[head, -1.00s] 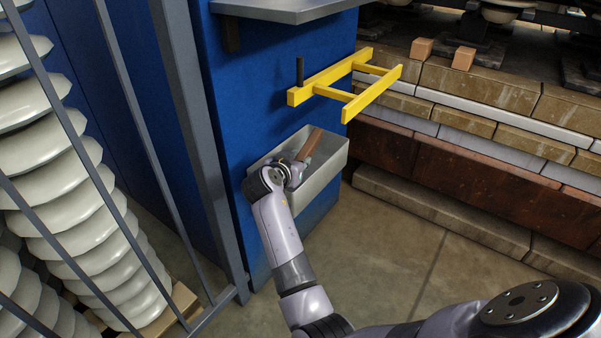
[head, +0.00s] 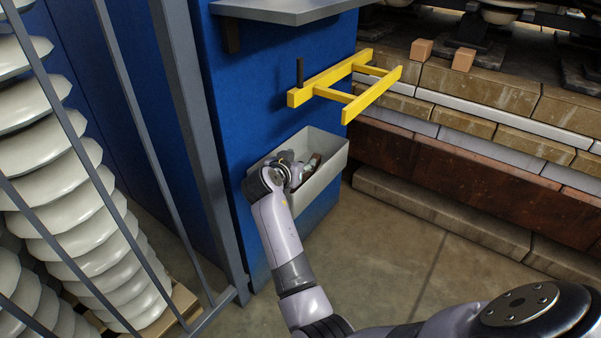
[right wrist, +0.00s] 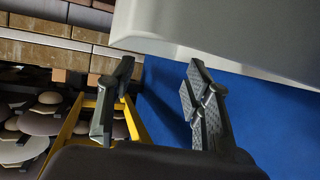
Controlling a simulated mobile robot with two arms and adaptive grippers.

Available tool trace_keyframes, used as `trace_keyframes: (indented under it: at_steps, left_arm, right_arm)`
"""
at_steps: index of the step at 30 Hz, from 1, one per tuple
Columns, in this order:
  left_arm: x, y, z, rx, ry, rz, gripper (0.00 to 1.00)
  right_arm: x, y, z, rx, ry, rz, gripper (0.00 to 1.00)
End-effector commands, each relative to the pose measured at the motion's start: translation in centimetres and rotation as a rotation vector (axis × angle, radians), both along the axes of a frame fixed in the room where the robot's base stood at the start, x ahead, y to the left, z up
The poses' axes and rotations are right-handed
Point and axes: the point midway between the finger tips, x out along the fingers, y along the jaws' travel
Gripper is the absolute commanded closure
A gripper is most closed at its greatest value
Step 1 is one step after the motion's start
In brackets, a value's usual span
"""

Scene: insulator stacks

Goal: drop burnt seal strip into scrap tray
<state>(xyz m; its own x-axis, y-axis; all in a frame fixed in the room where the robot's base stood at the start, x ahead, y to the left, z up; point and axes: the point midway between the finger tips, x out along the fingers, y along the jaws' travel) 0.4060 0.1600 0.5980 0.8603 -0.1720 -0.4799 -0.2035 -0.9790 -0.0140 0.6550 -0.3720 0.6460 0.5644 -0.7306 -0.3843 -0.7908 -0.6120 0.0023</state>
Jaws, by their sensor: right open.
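The scrap tray (head: 325,178) is a pale grey open box fixed to the front of the blue cabinet. My right gripper (head: 298,170) is at the tray's left part, over its opening. In the right wrist view my right gripper (right wrist: 158,90) has its fingers apart with nothing between them. The brown seal strip (head: 316,160) lies low inside the tray, just right of the gripper, and is only partly visible. Part of the tray (right wrist: 230,30) also shows pale at the top right of the right wrist view. My left gripper is not in view.
A yellow bracket rack (head: 340,85) sticks out of the blue cabinet (head: 280,60) above the tray. A grey shelf (head: 285,8) is higher up. A grey metal frame with white insulator stacks (head: 70,200) stands left. Stepped brickwork (head: 480,125) is at right. The floor (head: 400,250) in front is clear.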

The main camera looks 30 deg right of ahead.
Motion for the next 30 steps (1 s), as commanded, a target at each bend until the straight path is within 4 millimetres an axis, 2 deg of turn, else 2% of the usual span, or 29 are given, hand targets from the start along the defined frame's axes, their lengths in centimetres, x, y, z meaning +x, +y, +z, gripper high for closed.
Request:
trace_keyframes:
  at_steps: [10, 15, 20, 30]
  left_arm:
    - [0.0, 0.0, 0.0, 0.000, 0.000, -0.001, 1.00]
    - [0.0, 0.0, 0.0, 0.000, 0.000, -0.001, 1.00]
    - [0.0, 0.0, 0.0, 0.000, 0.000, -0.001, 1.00]
    - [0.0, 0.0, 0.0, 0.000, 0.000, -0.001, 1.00]
  right_arm:
    - [0.1, 0.0, 6.3, 0.001, -0.007, 0.000, 0.54]
    - [0.1, 0.0, 8.7, 0.001, -0.004, 0.001, 0.54]
    - [0.0, 0.0, 9.7, 0.000, -0.002, 0.001, 0.54]
    - [0.0, 0.0, 9.7, 0.000, -0.002, 0.001, 0.54]
